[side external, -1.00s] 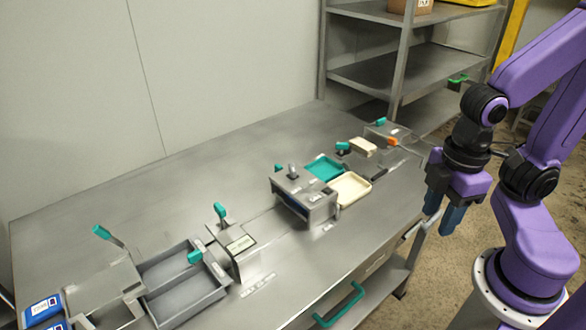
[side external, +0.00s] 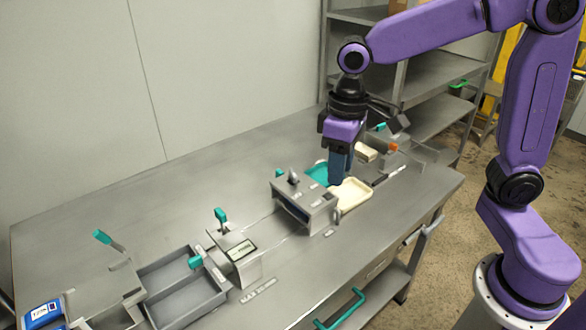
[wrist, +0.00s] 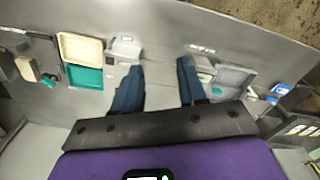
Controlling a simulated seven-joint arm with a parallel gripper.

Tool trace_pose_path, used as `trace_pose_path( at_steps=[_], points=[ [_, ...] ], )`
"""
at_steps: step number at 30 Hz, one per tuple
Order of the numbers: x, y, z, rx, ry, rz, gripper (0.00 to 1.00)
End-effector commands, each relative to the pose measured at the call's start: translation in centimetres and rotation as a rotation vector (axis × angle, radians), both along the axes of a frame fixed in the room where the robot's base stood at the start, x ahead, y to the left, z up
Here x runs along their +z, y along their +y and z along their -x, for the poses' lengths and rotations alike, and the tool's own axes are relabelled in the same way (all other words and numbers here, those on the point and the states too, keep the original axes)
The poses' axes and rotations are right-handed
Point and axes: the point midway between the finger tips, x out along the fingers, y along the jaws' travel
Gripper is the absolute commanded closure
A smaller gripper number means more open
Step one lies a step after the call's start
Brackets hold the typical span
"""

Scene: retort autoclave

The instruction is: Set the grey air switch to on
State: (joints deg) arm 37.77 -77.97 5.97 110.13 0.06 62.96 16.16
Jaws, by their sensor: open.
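The likely grey air switch (side external: 293,176) is a small grey lever on top of a grey metal box (side external: 308,203) in the middle of the table. Its on or off marking is too small to read. In the wrist view, the box (wrist: 124,47) lies just left of the gap between my fingers; the lever is not clear there. My gripper (side external: 338,180) points down, open and empty, right of the box and above the trays. Its two blue fingers show apart in the wrist view (wrist: 160,82).
A cream tray (side external: 350,194) and a teal tray (side external: 317,171) lie right of the box. A display box (side external: 243,252) with a teal lever (side external: 221,217) and a grey two-part bin (side external: 200,296) stand left. A shelf (side external: 430,80) is behind. The table's back left is clear.

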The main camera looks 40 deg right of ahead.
Motion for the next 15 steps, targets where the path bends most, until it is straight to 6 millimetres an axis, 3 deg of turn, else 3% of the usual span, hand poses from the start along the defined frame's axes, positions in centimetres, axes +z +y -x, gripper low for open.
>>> trace_pose_path(
  at_steps=[1,8,15],
  points=[
    [0.1,0.1,-2.4,-0.075,0.003,0.002,0.58],
    [0.3,-1.3,-11.8,-0.402,0.009,0.004,0.58],
    [-0.4,-5.3,-20.1,-0.722,0.015,0.006,0.58]
  ],
)
